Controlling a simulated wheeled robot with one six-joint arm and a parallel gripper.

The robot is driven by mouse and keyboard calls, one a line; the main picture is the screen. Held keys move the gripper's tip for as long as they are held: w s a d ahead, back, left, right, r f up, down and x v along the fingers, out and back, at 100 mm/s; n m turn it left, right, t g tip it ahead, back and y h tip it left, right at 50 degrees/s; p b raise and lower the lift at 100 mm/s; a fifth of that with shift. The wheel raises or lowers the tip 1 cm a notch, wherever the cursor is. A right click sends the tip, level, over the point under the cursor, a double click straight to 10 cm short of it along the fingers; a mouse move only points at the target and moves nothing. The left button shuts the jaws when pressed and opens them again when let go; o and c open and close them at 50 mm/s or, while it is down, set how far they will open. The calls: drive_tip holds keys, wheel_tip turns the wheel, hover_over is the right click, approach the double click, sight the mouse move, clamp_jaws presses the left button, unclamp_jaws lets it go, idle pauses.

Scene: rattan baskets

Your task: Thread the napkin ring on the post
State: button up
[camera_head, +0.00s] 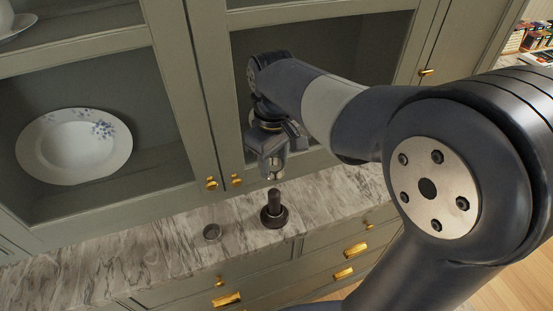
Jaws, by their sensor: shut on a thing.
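The dark post (274,206) stands upright on a wider round base on the marble counter. My gripper (274,168) points down, just above the post's top and apart from it. It is shut on the napkin ring (275,174), a small silvery thing at its fingertips. The ring shows small and is partly covered by the fingers, so its opening cannot be made out. The ring appears clear of the post.
Grey-green cabinets (200,90) with brass knobs rise behind. A flowered white plate (75,146) stands on a shelf at left. Drawers (290,275) lie below the counter's front edge.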

idle(0.3)
drive_tip(key=b, duration=0.4)
hover_over(274, 191)
wheel_tip(274, 191, down, 6)
drive_tip(key=shift+r, duration=0.1)
drive_tip(key=shift+p, duration=0.5)
idle(1.5)
drive_tip(key=shift+f+b, duration=1.15)
drive_tip(key=shift+f, duration=0.8)
drive_tip(key=o, duration=1.1)
drive_tip(key=shift+c, duration=0.2)
